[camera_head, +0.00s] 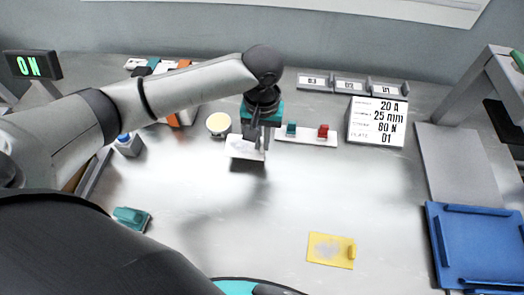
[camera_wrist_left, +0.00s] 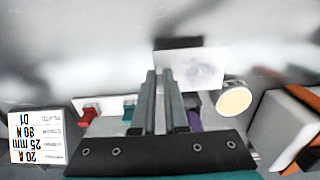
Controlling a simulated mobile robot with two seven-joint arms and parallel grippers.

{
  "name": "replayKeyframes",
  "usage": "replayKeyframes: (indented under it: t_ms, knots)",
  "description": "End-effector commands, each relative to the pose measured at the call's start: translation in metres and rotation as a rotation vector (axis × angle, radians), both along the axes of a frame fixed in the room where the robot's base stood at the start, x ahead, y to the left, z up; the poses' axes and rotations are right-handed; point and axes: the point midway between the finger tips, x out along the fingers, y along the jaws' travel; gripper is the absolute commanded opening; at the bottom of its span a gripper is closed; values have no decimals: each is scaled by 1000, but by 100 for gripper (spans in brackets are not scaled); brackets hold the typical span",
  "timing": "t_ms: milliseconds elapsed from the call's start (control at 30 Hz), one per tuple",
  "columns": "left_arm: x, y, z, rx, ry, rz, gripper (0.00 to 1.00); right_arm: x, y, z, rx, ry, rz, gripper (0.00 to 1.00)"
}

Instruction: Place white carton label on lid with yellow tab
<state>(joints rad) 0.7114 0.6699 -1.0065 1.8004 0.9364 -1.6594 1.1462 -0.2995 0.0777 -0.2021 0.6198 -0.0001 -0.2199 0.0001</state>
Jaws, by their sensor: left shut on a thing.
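A flat white plate (camera_head: 245,147), which I take for the white label, is under my left gripper (camera_head: 262,140). It also shows in the left wrist view (camera_wrist_left: 200,68) with a faint grey smudge, at the tips of my shut fingers (camera_wrist_left: 163,75). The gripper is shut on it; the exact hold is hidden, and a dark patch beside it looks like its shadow. A yellow plate (camera_head: 325,249) with a raised yellow tab (camera_head: 351,251) on its right side lies at the front of the table, well apart from the gripper. My right gripper is not in view.
A white strip with teal (camera_head: 291,128) and red (camera_head: 323,131) blocks is right of the gripper. A cream-topped round thing (camera_head: 219,123) is close on its left. A printed sign (camera_head: 377,122) stands behind right; a blue tray (camera_head: 436,238) is far right. The middle table is clear.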

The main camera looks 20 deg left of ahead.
Motion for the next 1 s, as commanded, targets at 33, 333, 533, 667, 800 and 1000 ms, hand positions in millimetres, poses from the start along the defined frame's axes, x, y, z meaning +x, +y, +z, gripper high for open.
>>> replayKeyframes:
  t_ms: [33, 333, 533, 667, 800, 1000]
  knots:
    - [0, 0, -5, 0, 1, 0, 0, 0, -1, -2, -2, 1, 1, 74]
    - [-1, 0, -43, 1, 1, -1, 0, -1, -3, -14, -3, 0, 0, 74]
    - [0, 0, -41, 0, 0, -2, 0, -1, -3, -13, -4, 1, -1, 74]
    - [-1, 0, -44, 0, 2, -1, 0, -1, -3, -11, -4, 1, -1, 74]
    - [0, 0, -44, 0, 0, -2, 24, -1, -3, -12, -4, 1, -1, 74]
    - [0, 0, -44, 0, 0, -1, 41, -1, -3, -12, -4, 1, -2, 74]
